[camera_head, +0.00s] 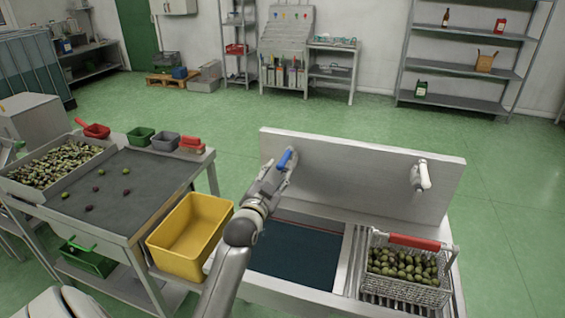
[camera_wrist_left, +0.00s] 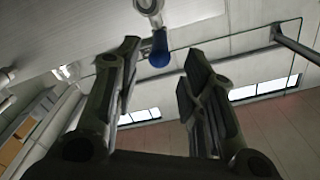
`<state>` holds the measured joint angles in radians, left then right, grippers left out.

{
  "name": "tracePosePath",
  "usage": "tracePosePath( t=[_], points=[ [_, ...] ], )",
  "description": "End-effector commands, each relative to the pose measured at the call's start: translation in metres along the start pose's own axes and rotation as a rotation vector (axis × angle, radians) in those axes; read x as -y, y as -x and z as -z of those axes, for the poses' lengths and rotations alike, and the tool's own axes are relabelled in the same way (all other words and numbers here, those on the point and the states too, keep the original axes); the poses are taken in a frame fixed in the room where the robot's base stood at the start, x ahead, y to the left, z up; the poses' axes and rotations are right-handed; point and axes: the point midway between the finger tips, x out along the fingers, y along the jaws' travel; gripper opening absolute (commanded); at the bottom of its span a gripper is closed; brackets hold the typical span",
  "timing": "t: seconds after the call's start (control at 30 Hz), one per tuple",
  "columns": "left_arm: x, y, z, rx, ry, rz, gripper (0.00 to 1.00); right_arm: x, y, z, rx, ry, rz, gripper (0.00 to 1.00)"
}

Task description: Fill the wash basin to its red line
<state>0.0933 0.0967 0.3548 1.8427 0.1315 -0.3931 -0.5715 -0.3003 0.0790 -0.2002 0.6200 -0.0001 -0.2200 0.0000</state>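The wash basin (camera_head: 345,228) is set in a steel sink unit with a tall backsplash. Its inside (camera_head: 295,255) looks dark blue, and I cannot tell the water level. A thin reddish line seems to run along its back inner wall, partly hidden by my arm. A blue tap lever (camera_head: 285,159) sits on the backsplash above the basin. My left gripper (camera_head: 279,175) is right at this lever. In the left wrist view the fingers (camera_wrist_left: 158,68) are open and apart, with the blue lever end (camera_wrist_left: 159,48) just beyond and between their tips. My right gripper is not in view.
A wire basket of olives (camera_head: 403,290) with a red handle stands right of the basin, below a white tap (camera_head: 421,175). A yellow bin (camera_head: 190,236) and a sorting table (camera_head: 125,195) with olives stand left. The green floor behind is open.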

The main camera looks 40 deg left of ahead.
Motion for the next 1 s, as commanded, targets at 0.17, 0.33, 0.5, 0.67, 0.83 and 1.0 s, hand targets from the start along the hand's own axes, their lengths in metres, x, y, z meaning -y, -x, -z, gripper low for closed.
tracePosePath(
  t=[0.17, 0.33, 0.5, 0.67, 0.83, 1.0],
  points=[
    [0.001, -0.029, 0.002, 0.000, 0.002, 0.000, 0.38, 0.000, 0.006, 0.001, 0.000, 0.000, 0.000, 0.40],
    [0.001, -0.051, 0.001, 0.000, 0.000, 0.000, 0.38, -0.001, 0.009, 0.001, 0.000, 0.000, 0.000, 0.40],
    [0.000, -0.064, 0.001, 0.000, -0.001, 0.000, 0.38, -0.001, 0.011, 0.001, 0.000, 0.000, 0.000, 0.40],
    [0.000, -0.068, 0.000, 0.000, -0.001, 0.000, 0.38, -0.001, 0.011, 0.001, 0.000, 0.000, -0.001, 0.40],
    [0.000, -0.069, 0.000, 0.000, -0.001, 0.000, 0.38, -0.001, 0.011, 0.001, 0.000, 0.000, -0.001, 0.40],
    [0.000, -0.069, 0.000, 0.000, -0.001, 0.000, 0.26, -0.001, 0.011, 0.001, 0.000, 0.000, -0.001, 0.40]
  ],
)
